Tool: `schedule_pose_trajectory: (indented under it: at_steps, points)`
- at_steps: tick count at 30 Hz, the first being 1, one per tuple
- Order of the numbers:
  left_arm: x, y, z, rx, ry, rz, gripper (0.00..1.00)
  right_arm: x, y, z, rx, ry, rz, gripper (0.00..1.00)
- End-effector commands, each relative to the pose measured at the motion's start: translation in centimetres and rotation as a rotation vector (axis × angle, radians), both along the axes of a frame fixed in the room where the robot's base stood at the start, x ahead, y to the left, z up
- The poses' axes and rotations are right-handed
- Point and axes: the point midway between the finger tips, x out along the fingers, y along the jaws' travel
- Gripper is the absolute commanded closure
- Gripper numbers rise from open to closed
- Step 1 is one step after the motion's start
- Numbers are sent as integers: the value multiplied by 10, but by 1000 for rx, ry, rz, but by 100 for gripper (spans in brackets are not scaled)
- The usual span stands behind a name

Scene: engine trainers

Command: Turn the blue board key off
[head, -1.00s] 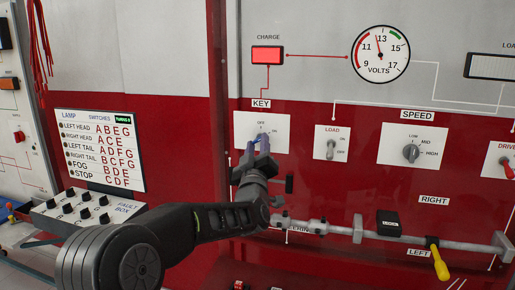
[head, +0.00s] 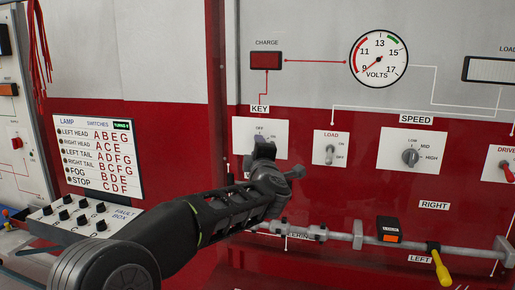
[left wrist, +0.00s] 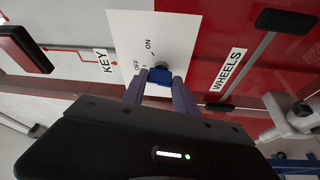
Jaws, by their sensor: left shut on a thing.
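The blue board key (left wrist: 159,76) sits in its white KEY plate (left wrist: 185,40), with OFF and ON labels beside it in the left wrist view. My left gripper (left wrist: 160,88) is shut on the key, one finger on each side. In the head view the KEY plate (head: 279,138) is on the red panel, and my left gripper (head: 257,146) reaches it from below. My gripper and wrist hide most of the key there, so its exact angle is hard to tell. The CHARGE lamp (head: 266,61) is dark. The VOLTS needle on the gauge (head: 379,58) points near 9.
Right of the key are the LOAD toggle (head: 330,154) and the SPEED knob (head: 411,157). A grey horizontal bar (head: 345,237) with a yellow-handled lever (head: 440,266) runs below. The fault box (head: 85,214) stands at lower left.

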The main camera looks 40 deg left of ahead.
Motion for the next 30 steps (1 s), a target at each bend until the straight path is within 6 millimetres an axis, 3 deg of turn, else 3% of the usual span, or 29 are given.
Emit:
schedule_pose_trajectory:
  at_steps: [10, 25, 26, 30]
  points:
    - [0, 0, 2, -156, -53, 0, 100, 0, 0, 10, 0, 1, 0, 64]
    - [0, 0, 1, -180, -61, 0, 100, 0, 0, 10, 0, 1, 0, 64]
    - [0, 0, 1, -180, -61, 0, 63, 0, 0, 10, 0, 1, 0, 64]
    - [0, 0, 1, -178, -61, 0, 52, 0, 0, 10, 0, 1, 0, 64]
